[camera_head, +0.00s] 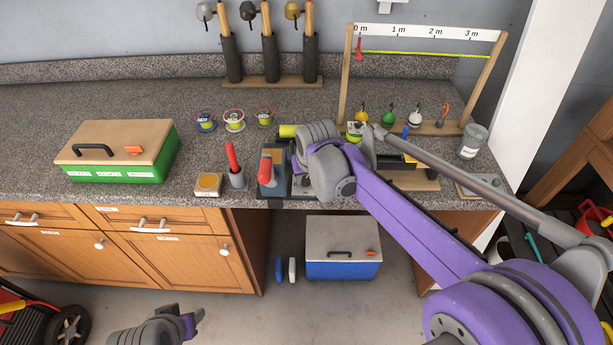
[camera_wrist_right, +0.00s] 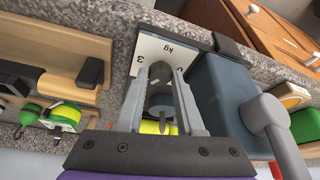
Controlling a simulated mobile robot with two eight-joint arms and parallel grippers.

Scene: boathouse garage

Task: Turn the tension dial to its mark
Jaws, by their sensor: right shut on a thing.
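The tension dial (camera_wrist_right: 160,102) is a grey round knob with a dark part, in front of a white plate (camera_wrist_right: 146,48) with "kg" and "3" on it. My right gripper (camera_wrist_right: 161,88) is shut on the dial, one finger on each side, in the right wrist view. Which way the dial points against its mark I cannot tell. In the head view my right wrist (camera_head: 325,165) hides the dial and the fingertips at the counter's front edge. My left gripper (camera_head: 190,322) is low at the bottom left, in front of the cabinets and away from the counter; its fingers are unclear.
A blue-grey block (camera_wrist_right: 222,92) with a lever stands close beside the dial; its red handle (camera_head: 266,170) shows in the head view. A red-handled tool (camera_head: 235,165), a green box (camera_head: 118,152) and spools (camera_head: 234,119) are to the left. A ruler frame (camera_head: 345,75) stands behind.

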